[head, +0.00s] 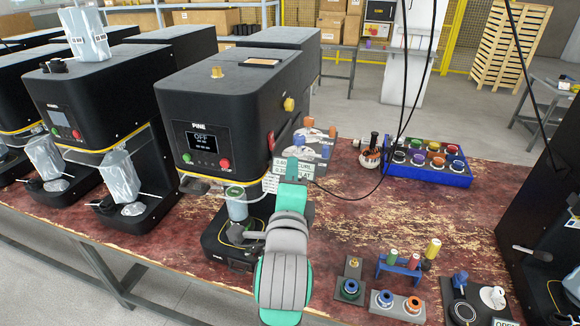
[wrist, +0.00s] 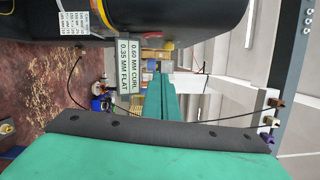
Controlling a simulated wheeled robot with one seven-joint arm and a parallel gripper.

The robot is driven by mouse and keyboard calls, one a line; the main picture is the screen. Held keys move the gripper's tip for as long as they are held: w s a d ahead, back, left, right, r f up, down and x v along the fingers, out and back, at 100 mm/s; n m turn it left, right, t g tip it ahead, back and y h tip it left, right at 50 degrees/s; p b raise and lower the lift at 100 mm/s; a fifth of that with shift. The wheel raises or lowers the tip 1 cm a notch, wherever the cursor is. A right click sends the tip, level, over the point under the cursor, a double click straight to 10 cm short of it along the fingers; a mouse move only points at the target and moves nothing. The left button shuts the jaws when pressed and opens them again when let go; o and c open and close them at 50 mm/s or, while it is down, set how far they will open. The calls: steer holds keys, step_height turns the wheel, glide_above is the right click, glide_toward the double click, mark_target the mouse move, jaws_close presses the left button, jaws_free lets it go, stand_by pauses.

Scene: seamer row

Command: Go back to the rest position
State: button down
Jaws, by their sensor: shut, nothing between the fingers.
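My gripper (head: 291,168) is shut with nothing between its teal fingers. In the head view it is raised over the table, just right of the black machine marked PINE (head: 205,110), pointing away from the camera. The fingers show together in the wrist view (wrist: 160,97). A white card reading 0.60 MM CURL and 0.35 MM FLAT (wrist: 130,64) appears beside the fingertips in the wrist view. In the head view my arm hides part of the table and part of the machine's right side. A can with a green top (head: 236,205) stands in the machine.
The red-brown worktable (head: 350,225) has clear room right of my arm. A blue tray of coloured rollers (head: 455,178) stands at the back right. Small holders, including a blue rack (head: 400,272), are at the front right. Dark cables hang above the table.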

stand_by(0.3)
steer(key=s+f+n+g+y, duration=0.1)
steer(key=s+f+n, duration=0.5)
steer(key=f, duration=0.7)
steer(key=s+f+n, duration=0.5)
steer(key=s+f, duration=0.1)
steer(key=f, duration=0.8)
steer(key=s+f+n, duration=0.3)
steer(key=s, duration=0.6)
steer(key=s+a+f+n+g, duration=0.1)
steer(key=s+f+n, duration=0.2)
steer(key=s, duration=0.7)
steer(key=s+a+f+n+g, duration=0.1)
steer(key=s+f+n, duration=0.2)
steer(key=s, duration=0.7)
steer(key=shift+f+y, duration=0.3)
